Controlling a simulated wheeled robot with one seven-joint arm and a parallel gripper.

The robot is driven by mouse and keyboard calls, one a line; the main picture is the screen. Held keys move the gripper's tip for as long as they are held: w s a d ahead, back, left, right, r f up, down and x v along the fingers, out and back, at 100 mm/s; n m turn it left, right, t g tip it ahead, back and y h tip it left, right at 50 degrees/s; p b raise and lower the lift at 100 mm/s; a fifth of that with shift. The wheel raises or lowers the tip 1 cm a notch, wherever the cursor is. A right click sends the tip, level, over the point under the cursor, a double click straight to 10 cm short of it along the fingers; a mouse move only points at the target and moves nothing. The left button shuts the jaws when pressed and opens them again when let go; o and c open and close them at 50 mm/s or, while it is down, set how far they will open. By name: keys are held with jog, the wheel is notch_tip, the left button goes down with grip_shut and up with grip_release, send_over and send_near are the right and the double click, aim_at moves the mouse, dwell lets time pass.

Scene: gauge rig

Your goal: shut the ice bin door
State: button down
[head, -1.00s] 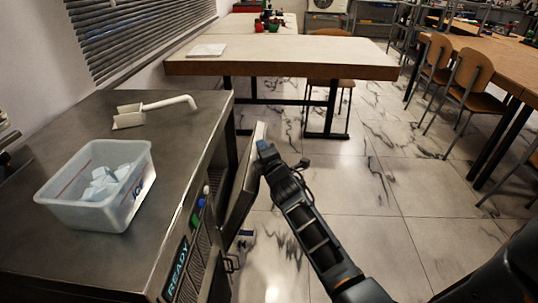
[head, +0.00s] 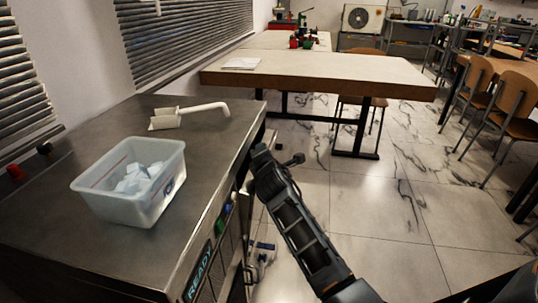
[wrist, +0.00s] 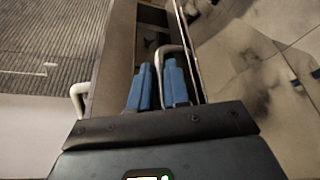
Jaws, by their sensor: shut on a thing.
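The ice machine is a dark metal cabinet (head: 55,230) with a lit READY panel (head: 199,270) on its front. In the wrist view its door (wrist: 191,52) shows nearly edge-on, ajar, with a dark opening (wrist: 150,28) beside it. A curved metal handle (wrist: 171,48) runs between the blue fingers of my gripper (wrist: 157,66), which is shut on it. In the head view my gripper (head: 262,150) is at the cabinet's front, near the far end. The arm and gripper hide most of the door there.
A clear bin of ice (head: 128,205) and a white scoop (head: 190,115) rest on the cabinet top. A wooden table (head: 330,75) stands beyond it. Chairs (head: 515,98) are at the right. The tiled floor (head: 385,205) is open between them.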

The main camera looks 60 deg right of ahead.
jog(key=shift+f, duration=0.1)
jog(key=c, duration=1.2)
grip_release()
jog(key=shift+p+v, duration=0.4)
jog(key=shift+v, duration=3.5)
